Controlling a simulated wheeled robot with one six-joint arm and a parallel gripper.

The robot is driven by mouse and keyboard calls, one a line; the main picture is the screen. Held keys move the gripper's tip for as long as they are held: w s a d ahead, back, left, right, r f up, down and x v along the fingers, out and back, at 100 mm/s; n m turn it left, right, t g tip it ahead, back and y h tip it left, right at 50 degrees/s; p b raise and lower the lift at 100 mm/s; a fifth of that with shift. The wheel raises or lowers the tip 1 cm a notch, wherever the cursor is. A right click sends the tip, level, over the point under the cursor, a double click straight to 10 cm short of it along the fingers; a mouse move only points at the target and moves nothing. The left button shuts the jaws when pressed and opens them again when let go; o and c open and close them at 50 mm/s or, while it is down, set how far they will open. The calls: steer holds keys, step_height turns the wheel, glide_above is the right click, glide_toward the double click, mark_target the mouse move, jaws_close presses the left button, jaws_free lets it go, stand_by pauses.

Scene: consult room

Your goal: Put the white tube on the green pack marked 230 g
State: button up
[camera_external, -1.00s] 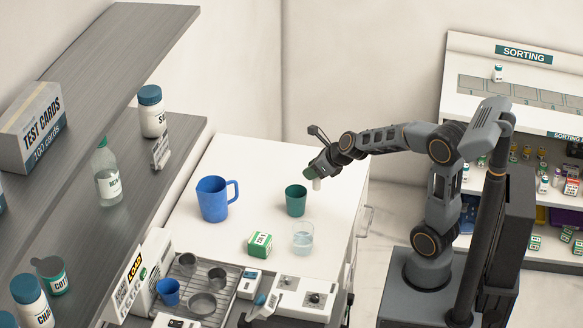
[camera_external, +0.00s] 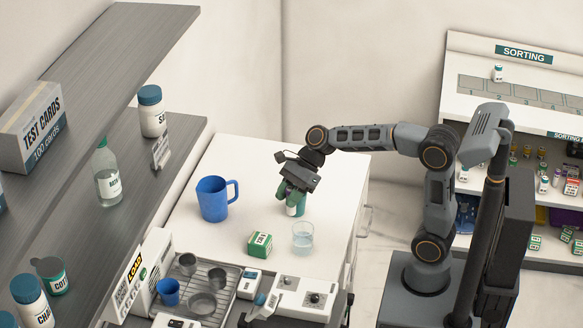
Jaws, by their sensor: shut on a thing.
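The green pack (camera_external: 260,243) with a white label lies on the white counter, left of the clear glass. Its print is too small to read for certain. My gripper (camera_external: 290,197) is above the counter, in front of the green cup (camera_external: 301,208) in this view, up and to the right of the pack and apart from it. It is shut on the white tube, which is mostly hidden by the fingers; only a small pale bit shows below them.
A clear glass (camera_external: 303,238) stands right of the pack, close to it. A blue mug (camera_external: 212,199) stands to the left. A rack with metal bowls (camera_external: 202,304) and white devices (camera_external: 306,299) fill the front. The counter (camera_external: 245,160) is clear at the back.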

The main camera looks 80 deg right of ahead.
steer(key=shift+w+a+f+p, duration=0.1)
steer(key=shift+w+f+p, duration=0.05)
steer(key=shift+w+f, duration=1.55)
steer(key=shift+w+a+f+p, duration=0.1)
steer(key=shift+w+f, duration=1.35)
steer(key=shift+f, duration=0.5)
steer(key=shift+w+a+f+p, duration=0.1)
steer(key=shift+w+f+p, duration=0.05)
steer(key=shift+w+f, duration=1.55)
steer(key=shift+s+f, duration=0.2)
steer(key=shift+f, duration=0.05)
steer(key=o, duration=0.9)
